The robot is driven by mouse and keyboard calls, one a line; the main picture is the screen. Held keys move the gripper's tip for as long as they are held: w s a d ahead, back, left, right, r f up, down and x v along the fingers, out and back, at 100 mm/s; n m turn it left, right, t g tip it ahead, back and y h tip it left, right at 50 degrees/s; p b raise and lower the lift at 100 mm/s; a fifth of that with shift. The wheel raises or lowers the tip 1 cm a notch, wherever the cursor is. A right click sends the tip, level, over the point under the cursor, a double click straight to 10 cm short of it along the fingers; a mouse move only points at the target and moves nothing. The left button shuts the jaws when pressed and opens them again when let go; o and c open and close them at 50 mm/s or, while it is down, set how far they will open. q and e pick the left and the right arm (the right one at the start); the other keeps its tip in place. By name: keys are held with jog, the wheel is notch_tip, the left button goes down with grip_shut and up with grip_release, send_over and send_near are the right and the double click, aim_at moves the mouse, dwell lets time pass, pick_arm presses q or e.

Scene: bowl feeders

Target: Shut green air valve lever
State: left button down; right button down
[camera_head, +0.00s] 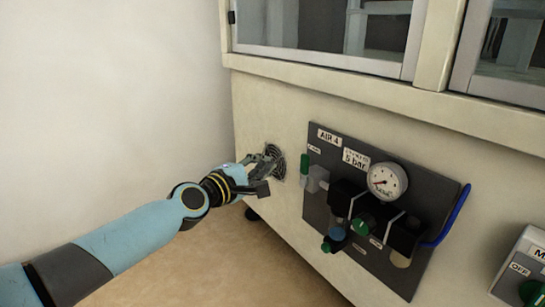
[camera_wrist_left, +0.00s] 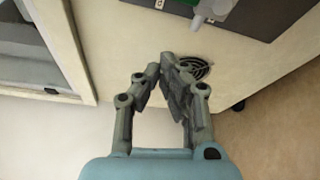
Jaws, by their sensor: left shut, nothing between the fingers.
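The green air valve lever (camera_head: 304,165) stands roughly upright at the left edge of the dark AIR 4 panel (camera_head: 335,225), beside a light grey valve body (camera_head: 318,179). My left gripper (camera_head: 274,161) is shut and empty, just left of the lever and apart from it, in front of a round black vent (camera_head: 280,170). In the left wrist view my left gripper (camera_wrist_left: 168,62) has its fingertips together near the vent (camera_wrist_left: 200,68). The grey valve body (camera_wrist_left: 213,10) shows at the top edge there, and the lever is mostly cut off. My right gripper is not in view.
The panel also carries a round pressure gauge (camera_head: 387,181), a green knob (camera_head: 362,225), black regulator blocks and a blue hose (camera_head: 452,218). A grey switch box (camera_head: 525,265) is at far right. Glazed windows are above. Free room lies left of the cabinet.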

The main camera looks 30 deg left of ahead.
pick_arm(q)
jog(key=shift+s, duration=1.6)
